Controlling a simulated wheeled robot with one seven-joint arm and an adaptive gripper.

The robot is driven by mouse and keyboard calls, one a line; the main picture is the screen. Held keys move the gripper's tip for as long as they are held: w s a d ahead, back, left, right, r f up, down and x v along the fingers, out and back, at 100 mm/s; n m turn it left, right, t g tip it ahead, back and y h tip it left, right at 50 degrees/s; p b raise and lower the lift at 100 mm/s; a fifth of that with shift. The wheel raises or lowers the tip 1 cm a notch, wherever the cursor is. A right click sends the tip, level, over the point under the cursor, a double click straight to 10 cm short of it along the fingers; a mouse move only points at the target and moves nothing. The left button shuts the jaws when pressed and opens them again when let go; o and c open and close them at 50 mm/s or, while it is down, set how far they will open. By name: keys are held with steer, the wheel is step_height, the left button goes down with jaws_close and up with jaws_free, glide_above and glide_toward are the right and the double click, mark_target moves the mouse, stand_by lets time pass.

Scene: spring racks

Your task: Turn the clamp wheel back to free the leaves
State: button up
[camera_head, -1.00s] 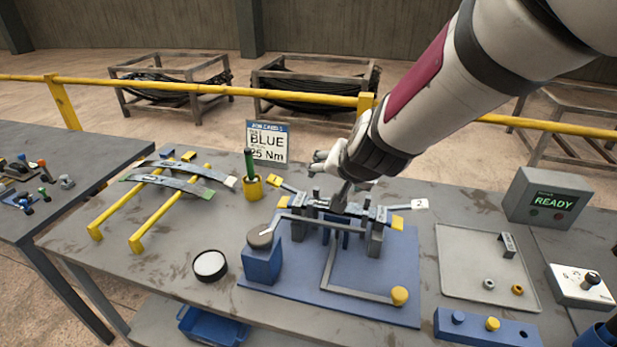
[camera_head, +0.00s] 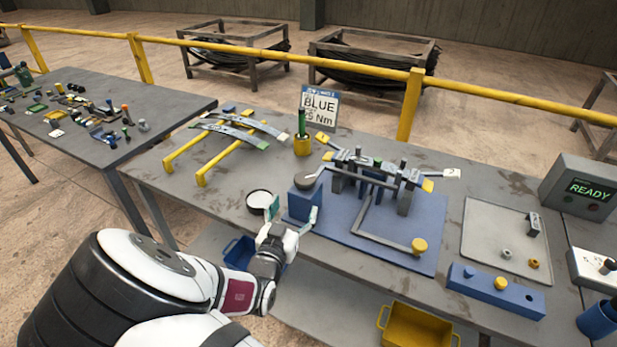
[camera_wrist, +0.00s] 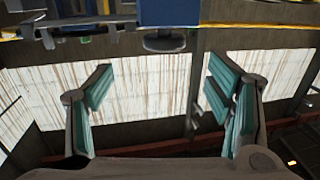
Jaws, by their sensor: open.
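A grey round disc (camera_head: 307,180), which looks like the clamp wheel, sits on a blue block (camera_head: 304,205) at the left of the blue base plate (camera_head: 340,237). The clamped leaves (camera_head: 372,166) lie across grey posts behind it, with yellow ends and a white tag. A bent grey bar with a yellow knob (camera_head: 419,245) lies over the plate. My gripper (camera_head: 292,213) is open and empty at the bench's front edge, just in front of the blue block. In the wrist view, the teal-padded fingers (camera_wrist: 163,100) are apart, with the blue block (camera_wrist: 170,12) and disc (camera_wrist: 164,42) beyond them.
A round black-rimmed dish (camera_head: 262,202) is close to the left finger. Loose leaves (camera_head: 240,130) rest on yellow rails at left. A green-handled tool stands in a yellow cup (camera_head: 303,146). A grey tray (camera_head: 507,240) and a blue holder (camera_head: 495,290) are at right.

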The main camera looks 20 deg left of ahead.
mark_target(308, 172)
steer(key=w+b, duration=0.2)
steer(key=w, duration=0.1)
steer(key=w+a+b, duration=0.1)
steer(key=w+b, duration=0.2)
steer(key=w, duration=0.1)
steer(key=w+b, duration=0.2)
steer(key=w, duration=0.2)
steer(key=shift+w+a+f+b, duration=0.15)
steer(key=shift+a+f+b, duration=0.15)
steer(key=shift+a, duration=0.1)
steer(key=shift+w+a+r+b, duration=0.15)
steer(key=shift+w+b, duration=0.25)
steer(key=shift+w, duration=0.3)
steer(key=c, duration=1.2)
